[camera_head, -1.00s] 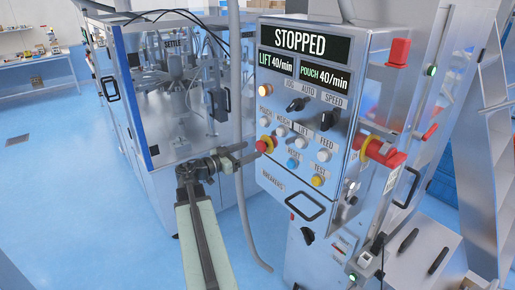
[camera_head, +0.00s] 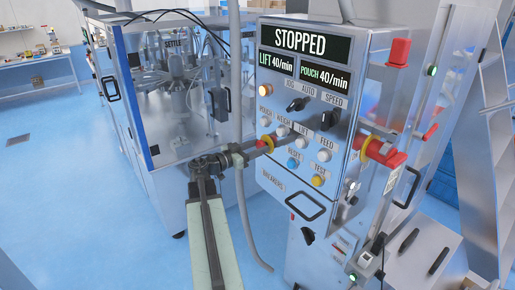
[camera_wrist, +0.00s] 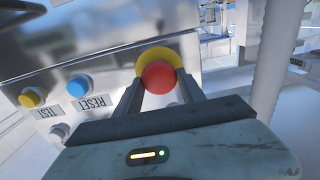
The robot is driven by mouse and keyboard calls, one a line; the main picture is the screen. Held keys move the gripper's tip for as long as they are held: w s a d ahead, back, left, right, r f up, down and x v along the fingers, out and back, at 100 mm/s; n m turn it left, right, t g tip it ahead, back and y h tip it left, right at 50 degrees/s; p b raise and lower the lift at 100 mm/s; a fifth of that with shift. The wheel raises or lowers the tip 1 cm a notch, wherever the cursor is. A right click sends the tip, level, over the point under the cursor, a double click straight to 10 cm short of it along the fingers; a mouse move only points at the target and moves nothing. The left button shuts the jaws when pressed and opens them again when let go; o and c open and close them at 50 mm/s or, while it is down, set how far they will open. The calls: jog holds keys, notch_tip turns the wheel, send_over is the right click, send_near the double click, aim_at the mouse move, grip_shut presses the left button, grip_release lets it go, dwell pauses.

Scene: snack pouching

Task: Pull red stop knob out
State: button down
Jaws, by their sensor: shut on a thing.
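The red stop knob (camera_wrist: 159,77) with its yellow collar (camera_wrist: 161,54) sits on the steel control panel. In the wrist view it lies between my two fingers, which press on its sides. My gripper is shut on the knob. The panel display (camera_head: 305,41) reads STOPPED.
A blue RESET button (camera_head: 293,162) and a yellow TEST button (camera_head: 317,180) are close by on the right. A grey hose (camera_head: 240,120) hangs just left of the panel. Another red knob (camera_head: 385,152) juts from the panel's right side.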

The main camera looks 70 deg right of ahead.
jog(key=shift+v, duration=0.85)
jog(key=c, duration=1)
grip_release()
jog(key=shift+o, duration=1.3)
jog(key=shift+w+a, duration=0.15)
jog(key=v, duration=0.7)
jog(key=shift+a, duration=0.25)
jog(key=shift+w+f, duration=0.1)
